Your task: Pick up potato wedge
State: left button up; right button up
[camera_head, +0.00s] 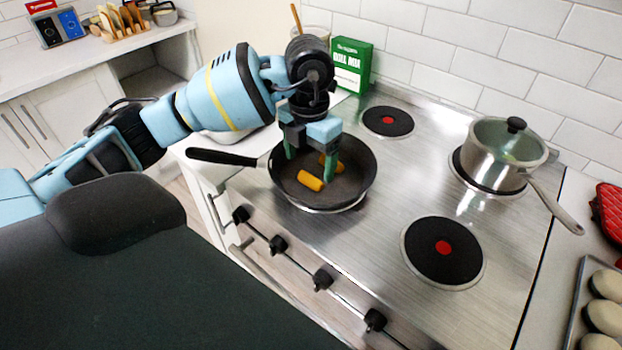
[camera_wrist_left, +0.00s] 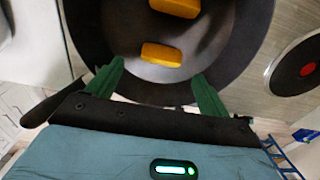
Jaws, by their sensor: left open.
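Two orange-yellow potato wedges lie in a dark frying pan (camera_head: 352,190) on the stove's front left burner. One potato wedge (camera_head: 310,181) lies nearer the front of the pan in the head view. The other potato wedge (camera_head: 333,163) is partly hidden behind a finger of my left gripper (camera_head: 310,165). The left gripper points down into the pan, open and empty, with green fingers. In the left wrist view, one wedge (camera_wrist_left: 161,54) lies just beyond and between the open fingertips (camera_wrist_left: 158,72). The other wedge (camera_wrist_left: 175,7) is farther off at the top edge. My right gripper is not in view.
The pan's black handle (camera_head: 222,157) points left. A lidded steel pot (camera_head: 497,158) stands on the back right burner. A green box (camera_head: 351,65) stands behind the stove. The front right burner (camera_head: 443,252) is bare. A tray with pale rolls (camera_head: 604,316) lies at the right edge.

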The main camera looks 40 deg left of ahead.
aim_at(310, 178)
pick_arm(q)
notch_tip(310, 178, down, 4)
jog(key=shift+f, duration=0.15)
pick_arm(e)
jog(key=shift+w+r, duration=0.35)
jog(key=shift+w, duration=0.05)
pick_arm(q)
jog(key=shift+s, duration=0.1)
jog(key=c, duration=1.1)
jog(key=shift+o, duration=0.2)
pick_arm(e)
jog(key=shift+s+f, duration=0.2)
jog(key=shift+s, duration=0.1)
pick_arm(q)
jog(key=shift+r, duration=0.65)
notch_tip(310, 178, up, 2)
jog(key=shift+r, duration=0.2)
jog(key=s+r, duration=0.1)
jog(key=s, duration=1.5)
jog(key=shift+a+r+b, duration=0.2)
jog(key=shift+a+b, duration=0.05)
jog(key=shift+b, duration=0.15)
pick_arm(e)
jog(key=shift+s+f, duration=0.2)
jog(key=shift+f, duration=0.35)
